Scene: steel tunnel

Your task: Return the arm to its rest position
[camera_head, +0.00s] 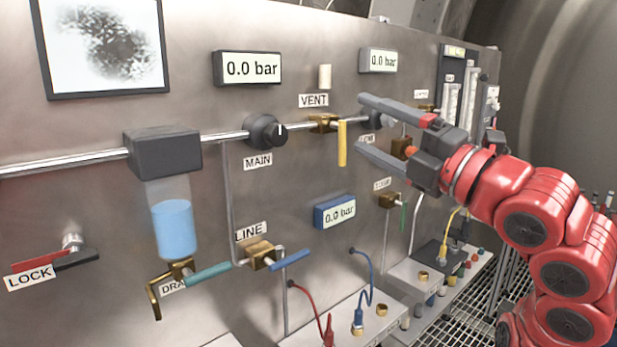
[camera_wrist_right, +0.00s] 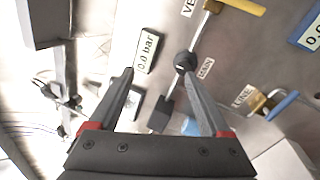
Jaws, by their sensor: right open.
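My red right arm (camera_head: 545,215) reaches in from the right in the head view. Its grey right gripper (camera_head: 362,123) is open, with nothing between the fingers. The fingertips point left at the panel, just right of the yellow VENT lever (camera_head: 342,143) in the picture; I cannot tell how far they are from the panel. In the right wrist view the two open fingers (camera_wrist_right: 158,73) frame the black MAIN knob (camera_wrist_right: 186,61) and a 0.0 bar display (camera_wrist_right: 147,50) beyond them. The gripper partly hides a knob and label behind it. My left arm is not in view.
The steel panel (camera_head: 100,215) carries pipes, the MAIN knob (camera_head: 265,132), a blue LINE lever (camera_head: 290,260), a teal drain lever (camera_head: 207,273) and a red LOCK handle (camera_head: 38,261). Cables and sockets line the bench (camera_head: 340,325) below. A grating floor lies at lower right.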

